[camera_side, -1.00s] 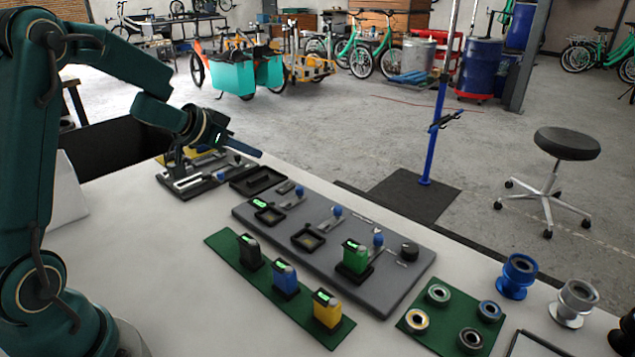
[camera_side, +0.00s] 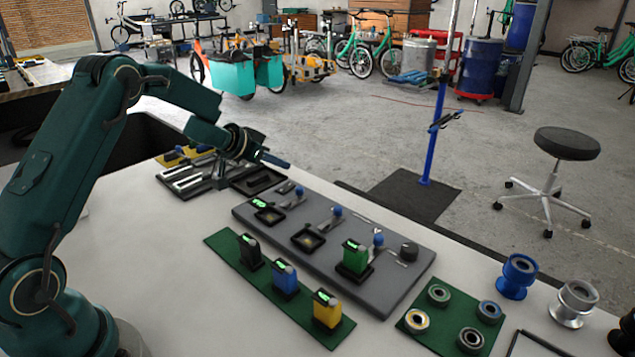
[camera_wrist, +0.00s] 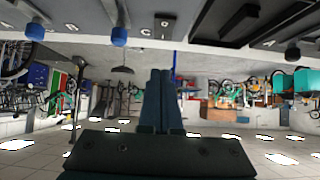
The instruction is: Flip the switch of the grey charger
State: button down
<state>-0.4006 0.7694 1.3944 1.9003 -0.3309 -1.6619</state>
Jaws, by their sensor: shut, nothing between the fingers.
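The grey charger (camera_side: 330,262) is a long slab on the white table, with square bays and small levers with blue knobs. One blue knob (camera_side: 337,211) is at the middle of the slab, another (camera_side: 378,239) nearer its right end. A green battery (camera_side: 355,257) stands in the right bay; the other bays look empty. My gripper (camera_side: 277,160) is shut and empty, above and behind the charger's left end, apart from it. In the wrist view my gripper (camera_wrist: 160,95) points across the room, with a blue knob (camera_wrist: 119,37) at the top, left of the fingers.
Black, blue and yellow batteries (camera_side: 327,308) stand on a green mat in front of the charger. A black tray (camera_side: 257,181) and a fixture with metal bars (camera_side: 188,180) lie to its left. A green mat with rings (camera_side: 440,318) and spools lie at right.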

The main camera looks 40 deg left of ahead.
aim_at(290, 184)
jog(key=shift+w+f, duration=0.25)
jog(key=shift+f, duration=0.85)
jog(key=shift+w+f, duration=0.25)
jog(key=shift+f, duration=0.85)
jog(key=shift+f, duration=0.2)
jog(key=shift+w+f, duration=0.1)
jog(key=shift+w, duration=0.05)
jog(key=shift+w, duration=0.8)
jog(key=shift+r, duration=0.2)
